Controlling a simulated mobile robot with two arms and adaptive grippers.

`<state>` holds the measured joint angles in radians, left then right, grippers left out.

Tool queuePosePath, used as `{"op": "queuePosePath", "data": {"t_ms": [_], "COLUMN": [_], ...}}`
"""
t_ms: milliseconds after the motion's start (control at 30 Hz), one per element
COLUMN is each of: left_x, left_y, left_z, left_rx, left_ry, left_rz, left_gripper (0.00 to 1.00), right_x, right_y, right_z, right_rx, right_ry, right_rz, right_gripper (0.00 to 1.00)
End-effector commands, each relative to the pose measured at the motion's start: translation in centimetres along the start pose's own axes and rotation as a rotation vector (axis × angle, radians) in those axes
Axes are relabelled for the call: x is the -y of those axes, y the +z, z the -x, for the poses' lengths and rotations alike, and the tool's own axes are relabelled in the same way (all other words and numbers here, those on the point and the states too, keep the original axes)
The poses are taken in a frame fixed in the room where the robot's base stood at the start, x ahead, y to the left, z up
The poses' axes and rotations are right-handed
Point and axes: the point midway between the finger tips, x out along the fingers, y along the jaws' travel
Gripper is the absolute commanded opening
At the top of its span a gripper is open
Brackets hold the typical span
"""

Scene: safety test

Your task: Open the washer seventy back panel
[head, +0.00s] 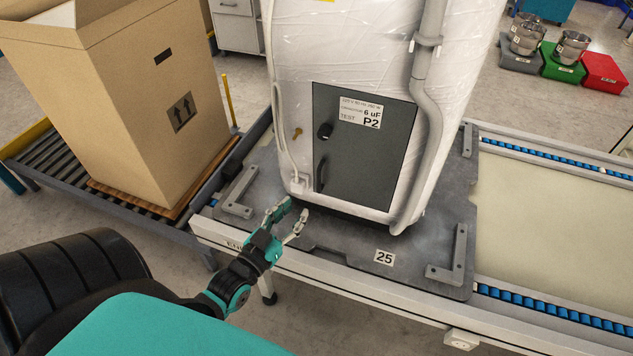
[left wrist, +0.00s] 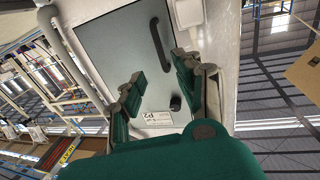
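The washer (head: 370,50) is wrapped in clear film and stands upright on a dark pallet plate (head: 340,251) marked 25. Its grey back panel (head: 365,160) is shut, with a black knob (head: 325,131), a dark handle (head: 322,172) and a label reading P2 (head: 360,111). My left gripper (head: 292,216) is open and empty, low in front of the washer, below and left of the panel. In the left wrist view, the panel (left wrist: 115,50), handle (left wrist: 160,40) and knob (left wrist: 175,103) show beyond the open fingers (left wrist: 158,82). My right gripper is not in view.
A tall cardboard box (head: 130,90) stands on a roller conveyor (head: 50,170) at the left. Metal corner brackets (head: 240,192) are on the plate. A pipe (head: 428,100) runs down the washer's right side. Crates with metal pots (head: 572,48) are at the far right.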

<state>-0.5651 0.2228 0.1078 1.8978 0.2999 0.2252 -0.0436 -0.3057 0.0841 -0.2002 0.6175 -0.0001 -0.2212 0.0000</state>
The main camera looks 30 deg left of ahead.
Motion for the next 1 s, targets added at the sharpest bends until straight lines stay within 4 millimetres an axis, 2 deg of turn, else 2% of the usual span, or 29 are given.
{"op": "queuePosePath", "data": {"t_ms": [100,300,500,700,933,1000], "left_x": [0.0,0.0,0.0,0.0,0.0,0.0], "left_y": [-0.2,-0.1,0.0,0.1,0.1,0.1], "left_z": [-2.9,-7.0,-9.7,-10.6,-10.6,-10.6], "left_rx": [-0.003,0.0,0.0,0.002,0.003,0.003], "left_ry": [0.0,0.0,0.0,0.0,0.0,0.0], "left_rz": [0.0,0.0,-0.001,-0.001,-0.001,-0.001], "left_gripper": [0.34,0.34,0.34,0.34,0.34,0.25], "right_x": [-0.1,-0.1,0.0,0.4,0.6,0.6], "right_y": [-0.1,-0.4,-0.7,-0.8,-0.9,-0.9], "right_z": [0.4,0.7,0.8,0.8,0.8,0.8], "right_rx": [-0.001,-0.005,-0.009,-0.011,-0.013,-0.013], "right_ry": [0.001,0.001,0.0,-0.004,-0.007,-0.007], "right_rz": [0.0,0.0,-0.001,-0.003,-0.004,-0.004], "right_gripper": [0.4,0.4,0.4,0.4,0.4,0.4]}}
